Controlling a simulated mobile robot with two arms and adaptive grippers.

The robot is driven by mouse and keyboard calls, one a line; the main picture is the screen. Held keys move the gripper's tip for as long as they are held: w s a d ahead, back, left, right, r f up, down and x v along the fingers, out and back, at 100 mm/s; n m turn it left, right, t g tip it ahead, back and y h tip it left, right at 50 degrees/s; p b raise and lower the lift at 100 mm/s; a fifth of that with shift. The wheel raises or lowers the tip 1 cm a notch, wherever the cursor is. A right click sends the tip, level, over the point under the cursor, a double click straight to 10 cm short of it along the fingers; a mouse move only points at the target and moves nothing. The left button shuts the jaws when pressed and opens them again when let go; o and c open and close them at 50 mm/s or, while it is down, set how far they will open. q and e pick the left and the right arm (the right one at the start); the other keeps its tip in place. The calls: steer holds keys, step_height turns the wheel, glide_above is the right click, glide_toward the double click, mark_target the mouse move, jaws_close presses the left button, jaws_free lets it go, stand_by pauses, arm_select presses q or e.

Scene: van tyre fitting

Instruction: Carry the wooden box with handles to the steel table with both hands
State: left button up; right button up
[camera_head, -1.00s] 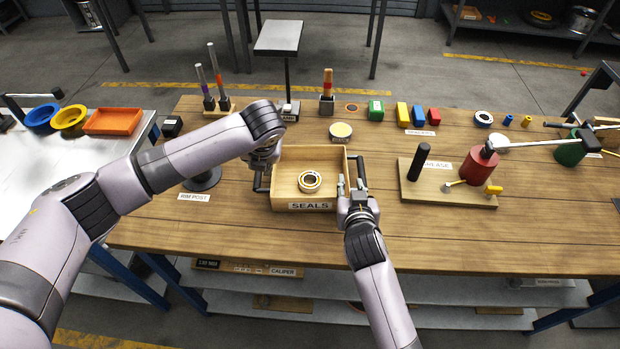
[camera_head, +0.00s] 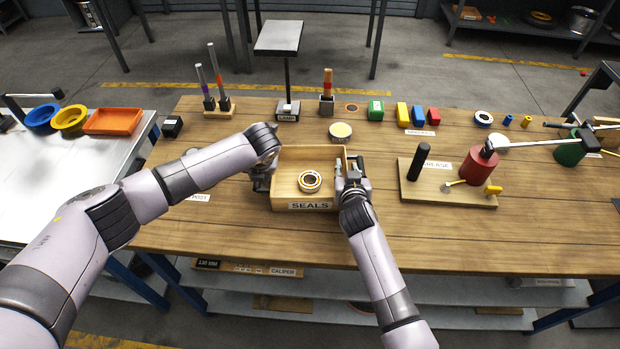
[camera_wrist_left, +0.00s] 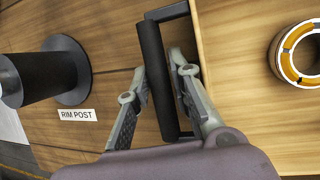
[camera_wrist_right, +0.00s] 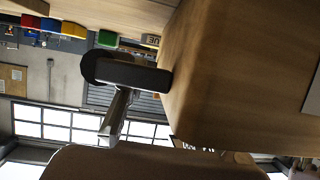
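The wooden box (camera_head: 310,195) with a SEALS label stands on the wooden workbench and holds a ring-shaped bearing (camera_head: 309,181). It has a black handle on each side. In the left wrist view, the left handle (camera_wrist_left: 158,85) lies between the fingers of my left gripper (camera_wrist_left: 158,75), which look apart around it. In the head view my left gripper (camera_head: 262,174) is partly hidden by its arm. My right gripper (camera_head: 352,172) is at the right handle. In the right wrist view one finger shows by the right handle (camera_wrist_right: 135,76); its grip is unclear. A steel table (camera_head: 40,195) stands at left.
Blue and yellow bowls (camera_head: 70,118) and an orange tray (camera_head: 113,121) stand along the steel table's back; its front is clear. A tin (camera_head: 341,132) is behind the box. A board with a red can (camera_head: 479,168) is at right. The rim post (camera_wrist_left: 45,75) is left of the box.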

arm_select(q)
jaws_close()
arm_select(e)
jaws_close()
arm_select(q)
steer(key=shift+w+r, duration=0.1)
arm_select(e)
steer(key=shift+r, duration=0.1)
